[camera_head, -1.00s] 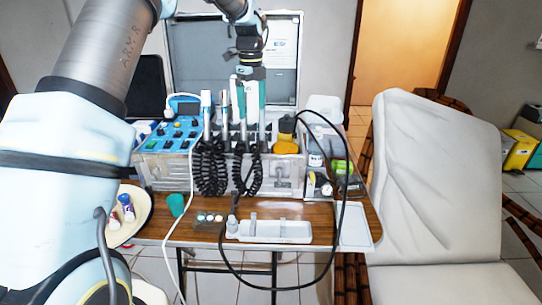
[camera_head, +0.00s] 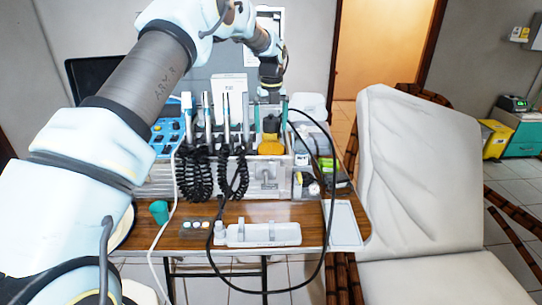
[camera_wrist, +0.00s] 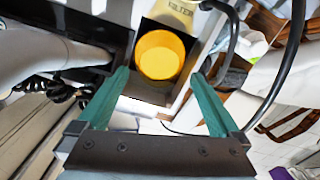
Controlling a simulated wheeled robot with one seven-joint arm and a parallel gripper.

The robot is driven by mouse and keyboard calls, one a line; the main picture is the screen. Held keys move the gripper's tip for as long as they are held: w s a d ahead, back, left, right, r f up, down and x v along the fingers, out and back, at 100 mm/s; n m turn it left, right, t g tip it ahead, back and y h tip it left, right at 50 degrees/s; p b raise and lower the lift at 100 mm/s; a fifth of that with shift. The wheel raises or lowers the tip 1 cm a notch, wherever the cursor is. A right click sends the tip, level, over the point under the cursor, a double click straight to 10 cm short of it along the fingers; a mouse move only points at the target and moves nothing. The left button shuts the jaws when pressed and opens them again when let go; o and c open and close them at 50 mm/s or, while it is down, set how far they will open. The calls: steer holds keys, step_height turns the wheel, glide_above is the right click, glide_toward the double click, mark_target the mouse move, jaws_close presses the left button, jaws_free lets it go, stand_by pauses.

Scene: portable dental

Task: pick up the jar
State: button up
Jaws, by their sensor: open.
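A yellow, round-topped container (camera_head: 270,147), the most jar-like thing near my gripper, stands at the right end of the grey dental unit (camera_head: 215,181). In the wrist view its round yellow top (camera_wrist: 160,55) sits in a dark square recess, beyond and between the fingertips. My gripper (camera_head: 270,112) has two green fingers and points down above the container. In the wrist view my gripper (camera_wrist: 160,77) is open, with nothing between the fingers. A small white-lidded pot (camera_head: 302,158) stands right of the unit; I cannot tell for certain which one is the jar.
Upright handpieces (camera_head: 226,118) with coiled black cords stand just left of my gripper. A black hose (camera_head: 329,175) loops on the right. A white tray (camera_head: 258,235) and a teal cup (camera_head: 159,212) are on the wooden table (camera_head: 290,212). A white reclining chair (camera_head: 420,170) stands at right.

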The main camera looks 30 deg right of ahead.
mark_target(271, 133)
steer(key=shift+f+p, duration=0.55)
steer(key=shift+f, duration=1.25)
jaws_close()
steer(key=shift+r, duration=0.1)
